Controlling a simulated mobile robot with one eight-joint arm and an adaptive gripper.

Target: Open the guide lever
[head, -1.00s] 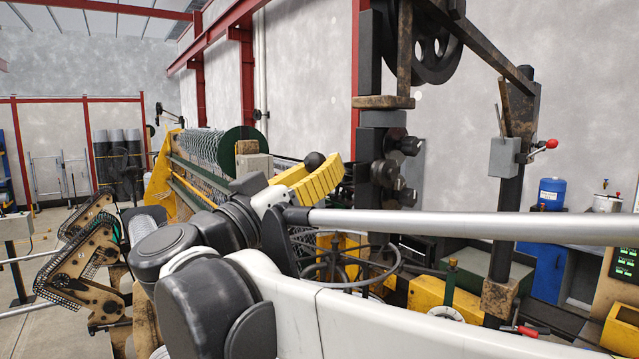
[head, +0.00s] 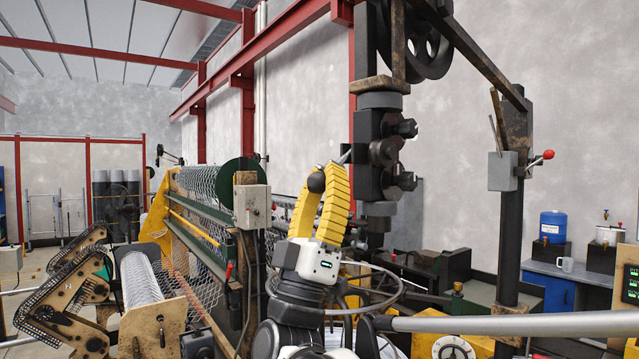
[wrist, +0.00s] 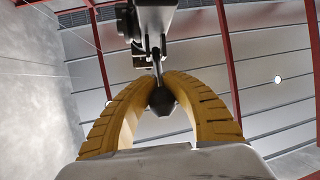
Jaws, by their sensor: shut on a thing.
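The guide lever shows in the wrist view as a thin rod ending in a black ball knob (wrist: 162,101). It comes down from a dark machine part (wrist: 152,20). My gripper (wrist: 164,78) has yellow ribbed fingers curved in from both sides, shut on the lever at its knob. In the head view my gripper (head: 328,172) points upward, left of the dark roller block (head: 383,152). The black knob (head: 317,182) shows between the fingers, and a short grey rod runs from the fingertips toward the block. The fingers hide part of the rod.
A large wheel (head: 425,45) and heavy post stand above the block. A mesh roll on a green-ended frame (head: 240,172) is at left. A grey box with a red-knobbed lever (head: 503,170) is on the right post. A handwheel surrounds my arm below.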

